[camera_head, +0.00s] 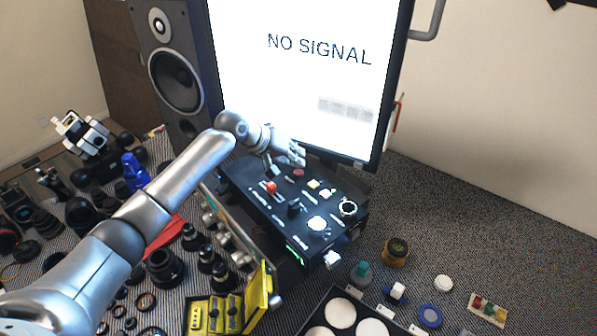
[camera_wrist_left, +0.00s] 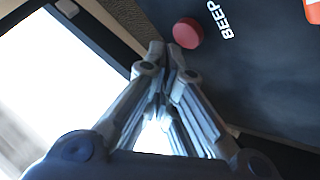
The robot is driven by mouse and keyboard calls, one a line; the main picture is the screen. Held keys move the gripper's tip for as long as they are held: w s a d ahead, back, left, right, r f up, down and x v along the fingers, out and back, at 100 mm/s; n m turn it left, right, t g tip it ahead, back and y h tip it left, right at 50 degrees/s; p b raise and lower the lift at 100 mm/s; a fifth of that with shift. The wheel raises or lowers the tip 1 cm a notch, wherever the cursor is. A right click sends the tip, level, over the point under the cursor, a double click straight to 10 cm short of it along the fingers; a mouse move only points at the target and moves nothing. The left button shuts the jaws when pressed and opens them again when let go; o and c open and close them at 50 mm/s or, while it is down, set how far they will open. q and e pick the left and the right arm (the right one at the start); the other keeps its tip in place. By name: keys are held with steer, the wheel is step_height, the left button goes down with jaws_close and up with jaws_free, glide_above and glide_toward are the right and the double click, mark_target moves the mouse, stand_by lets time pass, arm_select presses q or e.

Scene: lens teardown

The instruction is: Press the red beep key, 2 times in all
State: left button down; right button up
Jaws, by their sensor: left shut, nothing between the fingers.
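The red beep key (camera_wrist_left: 187,33) is a round red button on a dark panel, with the white word BEEP beside it in the left wrist view. In the head view the red key (camera_head: 299,173) shows on the far part of the black control box (camera_head: 262,205). My left gripper (camera_wrist_left: 167,48) is shut and empty, its fingertips close beside the key in the wrist view. I cannot tell whether they touch it. In the head view my left gripper (camera_head: 272,170) is over the far left part of the box. My right gripper is not in view.
An orange-red knob (camera_head: 271,187), a white round button (camera_head: 317,223) and other controls sit on the same box. A large screen (camera_head: 300,70) reading NO SIGNAL and a speaker (camera_head: 176,75) stand behind. Lens parts crowd the left; a tray (camera_head: 297,333) is in front.

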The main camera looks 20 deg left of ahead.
mark_target(296, 170)
arm_select(q)
steer(key=shift+f, duration=0.15)
stand_by(0.3)
steer(key=shift+f, duration=0.25)
steer(key=shift+f, duration=0.5)
stand_by(0.5)
stand_by(0.4)
steer(key=shift+r+p, duration=0.85)
steer(key=shift+p, duration=0.25)
steer(key=shift+r, duration=0.1)
step_height(296, 170, up, 5)
steer(key=p, duration=0.5)
